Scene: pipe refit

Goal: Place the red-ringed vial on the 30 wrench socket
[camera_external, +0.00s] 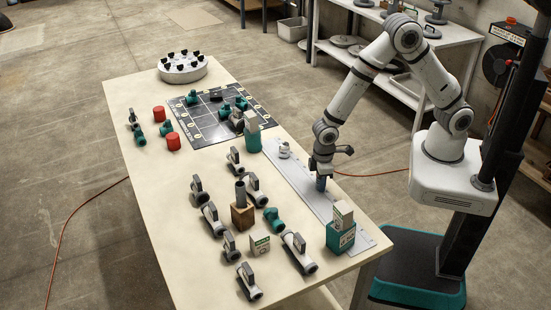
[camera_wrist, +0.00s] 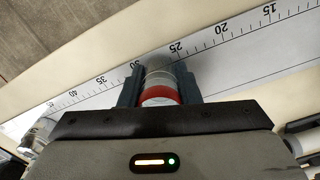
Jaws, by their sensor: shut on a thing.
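My gripper (camera_external: 321,183) points down over the long grey strip (camera_external: 303,186) along the table's right side. In the wrist view its two dark fingers (camera_wrist: 159,92) are shut on the red-ringed vial (camera_wrist: 158,75), a clear and grey cylinder with a red band. The vial is between the fingers over the strip, which shows a printed number scale (camera_wrist: 225,55). The vial's top end is near the 25 to 30 marks, and the 30 is partly hidden by a finger. I cannot tell whether the vial touches the strip. No separate wrench socket can be made out.
A small white piece (camera_external: 284,150) stands on the strip's far end. A teal box with a white block (camera_external: 340,236) stands at its near end. Valves and pipe fittings (camera_external: 212,219) lie left of the strip. A dark grid mat (camera_external: 205,125) lies farther back.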

